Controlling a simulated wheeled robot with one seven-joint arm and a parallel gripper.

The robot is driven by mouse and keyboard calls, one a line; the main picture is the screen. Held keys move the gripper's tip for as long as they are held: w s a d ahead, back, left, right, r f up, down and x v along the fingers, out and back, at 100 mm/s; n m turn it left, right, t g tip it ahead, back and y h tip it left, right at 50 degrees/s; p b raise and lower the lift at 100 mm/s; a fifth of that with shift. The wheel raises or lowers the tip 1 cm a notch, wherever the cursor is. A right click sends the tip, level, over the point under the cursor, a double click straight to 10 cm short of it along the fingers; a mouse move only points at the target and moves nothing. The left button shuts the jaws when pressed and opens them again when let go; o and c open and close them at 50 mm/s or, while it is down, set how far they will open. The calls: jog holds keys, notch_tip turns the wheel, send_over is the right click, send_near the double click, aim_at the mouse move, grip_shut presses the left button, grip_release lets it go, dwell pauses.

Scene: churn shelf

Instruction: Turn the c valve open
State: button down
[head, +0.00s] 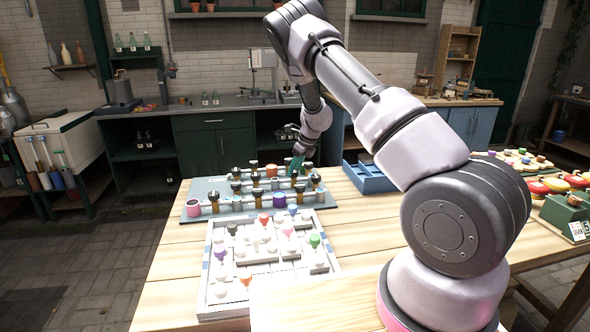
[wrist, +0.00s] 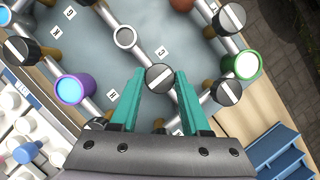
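In the wrist view, a round black valve knob (wrist: 159,79) with a white line across its face sits between the two teal fingers of my gripper (wrist: 160,76). One finger is on each side of it. The knob fills nearly all the gap, and I cannot tell whether the fingers press on it. A small white letter label (wrist: 162,50) lies just beyond the knob; it could be a C or a G. In the head view my gripper (head: 296,165) reaches down at the far side of the grey-blue valve board (head: 200,188).
Other black knobs (wrist: 228,92) on pipes stand close around the gripper. A purple-rimmed port (wrist: 75,88) and a green-rimmed port (wrist: 246,64) flank it. A white tray with coloured pieces (head: 216,303) lies in front of the board; a blue bin (head: 372,183) stands right of it.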

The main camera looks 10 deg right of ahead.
jog(key=shift+d+n, duration=0.1)
jog(key=shift+n, duration=0.3)
jog(key=n+g+y, duration=0.1)
jog(key=n, duration=0.2)
jog(key=shift+w+d, duration=0.1)
jog(key=shift+w, duration=0.05)
jog(key=n+g, duration=0.2)
jog(key=n, duration=0.3)
jog(key=shift+w, duration=0.15)
jog(key=n+g, duration=0.2)
jog(key=n, duration=0.3)
jog(key=shift+w, duration=0.1)
jog(key=shift+n+g+h, duration=0.5)
jog(key=shift+n+g, duration=0.1)
jog(key=shift+n, duration=1.4)
jog(key=shift+c, duration=1.8)
grip_release()
